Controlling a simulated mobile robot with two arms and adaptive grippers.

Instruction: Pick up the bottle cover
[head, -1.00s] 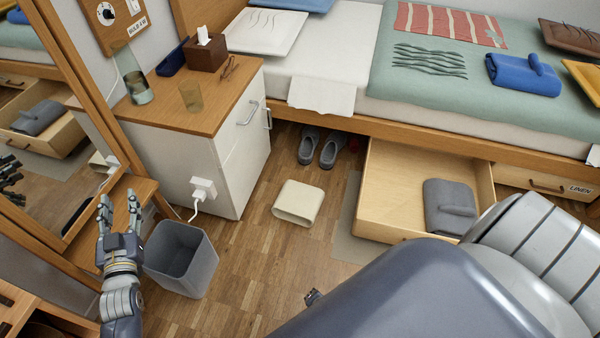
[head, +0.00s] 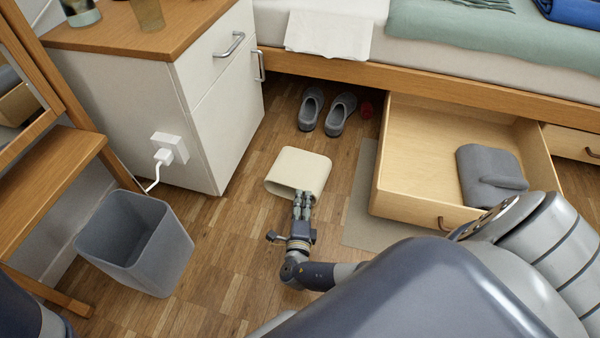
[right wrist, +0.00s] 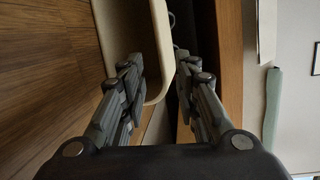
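The bottle cover appears to be the cream, hollow, rounded box (head: 298,165) lying on its side on the floor, its open end facing me. My right gripper (head: 303,203) is at that open end in the head view. In the right wrist view its fingers (right wrist: 160,72) are apart. One finger overlaps the opening of the cover (right wrist: 160,35), the other is beyond its wall, so the wall shows between them. I cannot tell whether they touch it. My left gripper is out of view.
A grey bin (head: 140,240) stands at left, near a white cabinet (head: 205,120) with a plugged-in cord. Grey shoes (head: 325,112) sit behind the cover. An open wooden drawer (head: 420,180) with a grey folded cloth (head: 490,175) juts from the bed at right, over a mat (head: 360,215).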

